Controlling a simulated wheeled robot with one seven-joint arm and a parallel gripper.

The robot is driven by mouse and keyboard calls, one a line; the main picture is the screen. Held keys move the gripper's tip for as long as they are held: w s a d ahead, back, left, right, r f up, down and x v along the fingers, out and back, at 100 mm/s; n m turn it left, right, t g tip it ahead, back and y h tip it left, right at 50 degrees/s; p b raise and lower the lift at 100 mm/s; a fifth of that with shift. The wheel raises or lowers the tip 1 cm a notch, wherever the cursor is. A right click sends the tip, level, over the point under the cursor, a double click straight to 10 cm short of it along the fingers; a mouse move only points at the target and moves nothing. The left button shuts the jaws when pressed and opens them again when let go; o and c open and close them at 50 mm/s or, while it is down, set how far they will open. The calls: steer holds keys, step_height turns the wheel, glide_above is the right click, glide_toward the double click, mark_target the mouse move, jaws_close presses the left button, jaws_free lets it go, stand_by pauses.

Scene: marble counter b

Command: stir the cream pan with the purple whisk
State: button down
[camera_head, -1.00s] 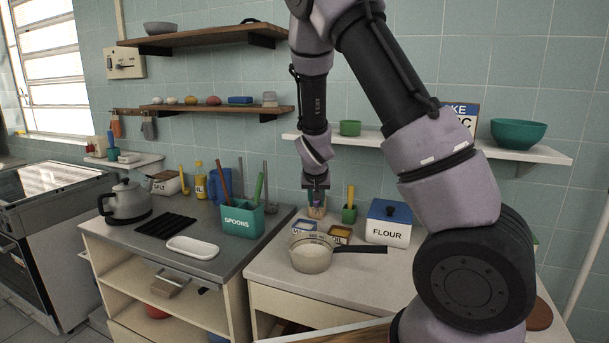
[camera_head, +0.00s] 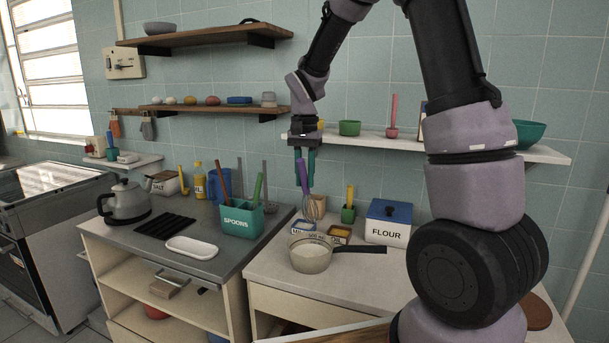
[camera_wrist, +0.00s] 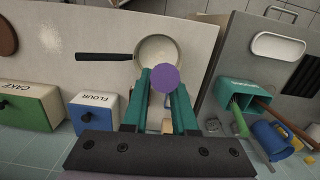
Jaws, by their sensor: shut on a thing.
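The purple whisk (camera_head: 303,177) hangs upright from my gripper (camera_head: 304,168), which is shut on its handle. Its wire head (camera_head: 310,207) is above the counter, behind the cream pan and apart from it. In the wrist view the round purple handle end (camera_wrist: 165,79) shows between the teal fingers of my gripper (camera_wrist: 165,90). The cream pan (camera_head: 311,254) stands on the light counter with its dark handle pointing right. It also shows in the wrist view (camera_wrist: 142,50), partly hidden by the fingers.
The flour box (camera_head: 388,224) stands right of the pan. The teal spoons holder (camera_head: 242,219) is to the left. The counter front right of the pan is clear.

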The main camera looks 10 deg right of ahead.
mark_target(305, 215)
steer(key=shift+s+a+r, duration=0.2)
steer(key=shift+s+r, duration=0.15)
steer(key=shift+s, duration=0.05)
steer(key=shift+w+d+f, duration=0.1)
steer(key=shift+f, duration=5.8)
